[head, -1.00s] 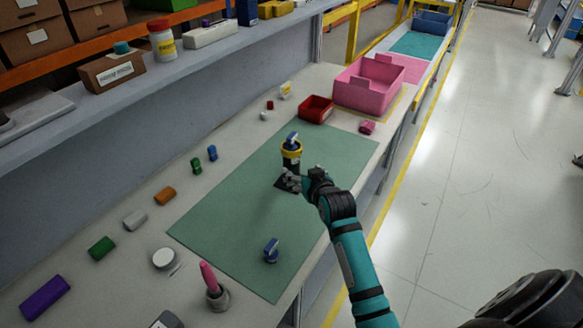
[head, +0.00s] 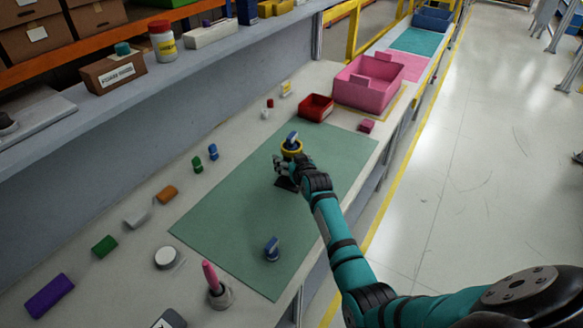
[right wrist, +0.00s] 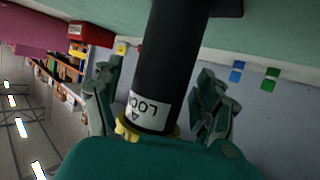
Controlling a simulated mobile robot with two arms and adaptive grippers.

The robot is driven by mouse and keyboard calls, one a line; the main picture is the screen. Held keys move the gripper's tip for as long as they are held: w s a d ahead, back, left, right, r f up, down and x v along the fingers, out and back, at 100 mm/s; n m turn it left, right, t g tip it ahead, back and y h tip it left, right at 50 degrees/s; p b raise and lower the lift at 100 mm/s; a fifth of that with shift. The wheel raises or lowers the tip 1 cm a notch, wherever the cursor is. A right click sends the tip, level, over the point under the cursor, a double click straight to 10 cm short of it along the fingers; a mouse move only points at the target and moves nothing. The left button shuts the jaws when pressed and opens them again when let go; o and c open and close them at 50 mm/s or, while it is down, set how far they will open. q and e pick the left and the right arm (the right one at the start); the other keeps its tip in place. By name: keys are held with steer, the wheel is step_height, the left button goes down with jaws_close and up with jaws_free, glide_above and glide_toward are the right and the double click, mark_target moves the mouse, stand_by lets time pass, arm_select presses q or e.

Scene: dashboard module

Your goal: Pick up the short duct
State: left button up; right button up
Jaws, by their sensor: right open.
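A black upright cylinder with a yellow collar (head: 291,149) stands on the green mat, with a blue-grey piece (head: 292,137) on top. In the right wrist view the black cylinder (right wrist: 170,60) bears a white "LOCK" label. My right gripper (head: 279,166) is open beside the cylinder in the head view. In the right wrist view its fingers (right wrist: 157,100) lie on either side of the cylinder, with gaps visible. A similar small blue-grey piece (head: 272,249) stands alone on the mat. I cannot tell which piece is the short duct. My left gripper is not in view.
The green mat (head: 225,220) is mostly clear. A red bin (head: 316,107) and a pink crate (head: 352,93) stand beyond it. Several coloured pieces, including a purple one (head: 49,296), line the wall side. A pink-handled tool (head: 211,278) stands in a grey holder.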

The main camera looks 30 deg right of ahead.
steer(key=shift+s, duration=0.1)
steer(key=shift+c, duration=0.2)
steer(key=c, duration=1.3)
steer(key=shift+r, duration=0.1)
